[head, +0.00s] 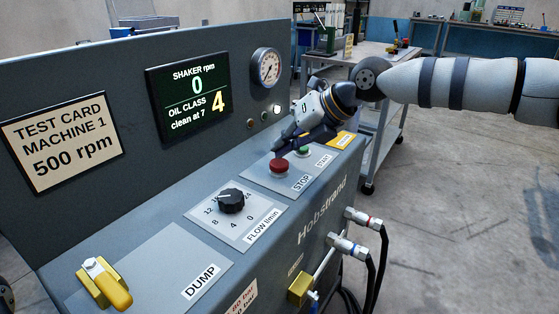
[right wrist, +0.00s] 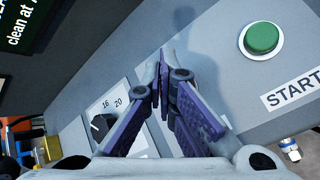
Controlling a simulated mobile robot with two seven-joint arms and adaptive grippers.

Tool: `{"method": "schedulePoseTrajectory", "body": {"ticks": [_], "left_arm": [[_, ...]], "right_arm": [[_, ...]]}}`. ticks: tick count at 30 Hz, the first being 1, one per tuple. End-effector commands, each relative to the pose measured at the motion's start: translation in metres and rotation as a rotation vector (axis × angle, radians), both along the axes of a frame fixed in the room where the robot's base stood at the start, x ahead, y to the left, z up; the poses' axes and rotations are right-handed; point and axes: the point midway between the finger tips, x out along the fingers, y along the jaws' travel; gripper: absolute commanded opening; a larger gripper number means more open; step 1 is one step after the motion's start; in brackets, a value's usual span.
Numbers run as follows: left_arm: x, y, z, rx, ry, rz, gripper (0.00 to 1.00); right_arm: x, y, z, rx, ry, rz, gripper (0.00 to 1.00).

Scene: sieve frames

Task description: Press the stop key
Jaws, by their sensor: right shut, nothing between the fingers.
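The red stop key (head: 279,166) sits on the sloping panel above the STOP label (head: 301,183) in the head view. My right gripper (head: 279,146) is shut and empty, with its fingertips just above and behind the red key in the picture. I cannot tell whether they touch it. The green start key (right wrist: 262,39) shows clearly there, to the right of the fingers. My left gripper is not in view.
A flow knob (head: 231,200) and a yellow dump lever (head: 106,284) sit nearer on the panel. The display (head: 187,88) reads shaker rpm 0 and oil class 4. A gauge (head: 267,67) is on the upright wall. A bench (head: 365,52) stands behind; open floor lies right.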

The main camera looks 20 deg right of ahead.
Motion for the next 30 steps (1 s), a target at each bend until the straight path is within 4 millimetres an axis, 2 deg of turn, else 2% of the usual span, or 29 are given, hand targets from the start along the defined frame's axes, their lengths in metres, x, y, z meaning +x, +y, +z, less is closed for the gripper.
{"method": "schedulePoseTrajectory", "body": {"ticks": [11, 25, 30], "left_arm": [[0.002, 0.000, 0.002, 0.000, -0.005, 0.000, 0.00], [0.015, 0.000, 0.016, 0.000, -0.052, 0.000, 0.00], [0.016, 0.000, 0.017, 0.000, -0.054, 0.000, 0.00]], "right_arm": [[0.000, 0.000, 0.005, 0.001, -0.002, -0.001, 0.00], [0.000, 0.000, 0.051, 0.002, -0.007, -0.002, 0.00], [0.000, 0.000, 0.054, 0.002, -0.001, -0.001, 0.00]]}}
